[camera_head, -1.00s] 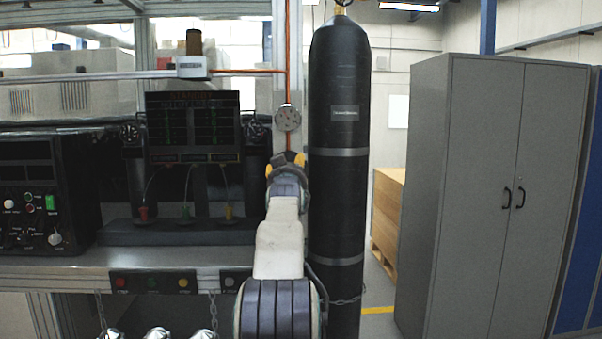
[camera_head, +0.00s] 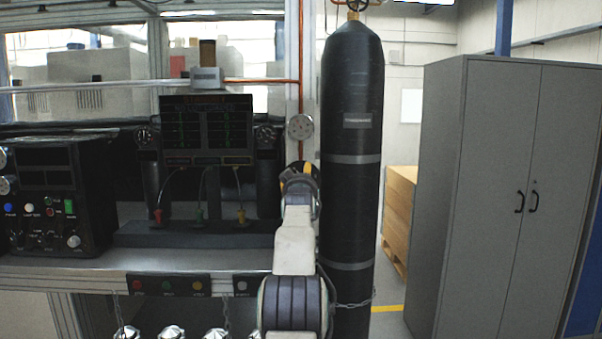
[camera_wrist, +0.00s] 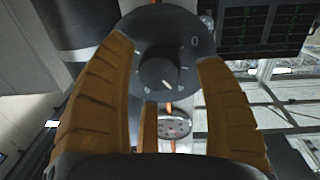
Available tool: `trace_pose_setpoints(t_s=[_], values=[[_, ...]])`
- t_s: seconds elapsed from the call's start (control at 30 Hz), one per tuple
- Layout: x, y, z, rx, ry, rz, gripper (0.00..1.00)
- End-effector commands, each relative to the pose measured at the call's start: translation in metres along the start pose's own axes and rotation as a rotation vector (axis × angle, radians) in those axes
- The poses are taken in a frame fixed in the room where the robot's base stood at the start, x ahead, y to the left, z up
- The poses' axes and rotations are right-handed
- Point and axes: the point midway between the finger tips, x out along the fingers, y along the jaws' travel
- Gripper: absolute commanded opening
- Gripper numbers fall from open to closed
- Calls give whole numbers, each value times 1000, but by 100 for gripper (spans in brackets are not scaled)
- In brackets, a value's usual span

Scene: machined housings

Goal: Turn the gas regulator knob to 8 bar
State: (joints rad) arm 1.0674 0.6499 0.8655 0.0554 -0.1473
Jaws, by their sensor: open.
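The regulator knob (camera_wrist: 158,78) is a dark round knob with a short white pointer line, on a dark grey dial disc (camera_wrist: 183,22). A "0" and a few small pale marks show on the disc; I cannot read an 8. My gripper (camera_wrist: 164,58) has yellow-orange fingers, open, one on each side of the knob with visible gaps. I cannot tell how far the fingertips are from the knob in depth. In the head view my gripper (camera_head: 298,172) is in front of the post below a round gauge (camera_head: 300,127), and the knob is hidden behind it.
A tall black gas cylinder (camera_head: 350,120) stands just right of my arm. A grey cabinet (camera_head: 490,200) is farther right. On the left are a bench (camera_head: 90,272), a black control unit (camera_head: 45,205) and a display panel (camera_head: 207,128). An orange pipe (camera_head: 262,80) runs along the rail.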

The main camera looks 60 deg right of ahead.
Motion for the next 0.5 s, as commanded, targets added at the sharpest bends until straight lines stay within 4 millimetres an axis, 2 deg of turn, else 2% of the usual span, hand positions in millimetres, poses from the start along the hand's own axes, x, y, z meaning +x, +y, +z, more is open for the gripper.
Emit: trace_pose_setpoints(t_s=[0.2, 0.5], values=[[12, 0, -1, 0, -1, 0, 65], [17, 0, 1, 1, 0, 0, 65]])
